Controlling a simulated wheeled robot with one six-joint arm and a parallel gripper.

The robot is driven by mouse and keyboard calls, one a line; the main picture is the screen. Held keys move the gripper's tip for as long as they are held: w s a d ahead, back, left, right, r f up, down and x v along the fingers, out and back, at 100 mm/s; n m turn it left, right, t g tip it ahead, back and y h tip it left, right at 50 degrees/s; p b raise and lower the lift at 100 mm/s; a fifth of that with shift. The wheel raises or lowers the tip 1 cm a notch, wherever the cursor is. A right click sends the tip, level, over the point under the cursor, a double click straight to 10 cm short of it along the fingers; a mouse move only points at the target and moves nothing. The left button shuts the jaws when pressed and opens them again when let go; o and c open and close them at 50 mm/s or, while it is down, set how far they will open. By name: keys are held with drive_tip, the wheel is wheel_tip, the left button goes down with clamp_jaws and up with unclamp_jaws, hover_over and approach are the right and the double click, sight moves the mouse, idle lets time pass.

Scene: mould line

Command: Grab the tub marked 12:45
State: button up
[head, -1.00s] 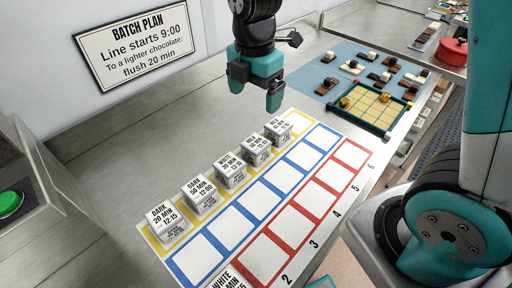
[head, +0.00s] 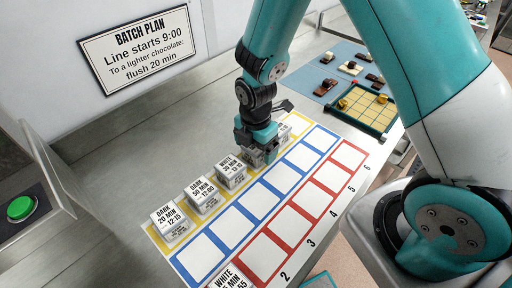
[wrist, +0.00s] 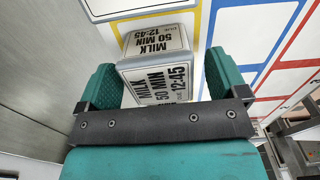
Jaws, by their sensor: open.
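The tub marked MILK 50 MIN 12:45 (wrist: 156,68) is a white box with black print. In the wrist view it sits between the two green fingers of my gripper (wrist: 158,85), which are open with a gap on either side of it. In the head view my gripper (head: 256,146) is down over the fourth tub place in the yellow row and hides most of that tub.
Tubs marked WHITE 13:10 (head: 230,172), DARK 12:00 (head: 203,197) and DARK 12:15 (head: 172,222) stand in line to the left. Another tub (head: 282,131) stands close behind on the right. The blue squares (head: 262,204) are empty.

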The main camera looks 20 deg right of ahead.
drive_tip(key=shift+f, duration=0.65)
drive_tip(key=c, duration=1.1)
drive_tip(key=shift+o, duration=0.2)
drive_tip(key=shift+r, duration=0.1)
wheel_tip(320, 180, up, 27)
drive_tip(key=p, duration=0.4)
drive_tip(key=shift+p, duration=0.4)
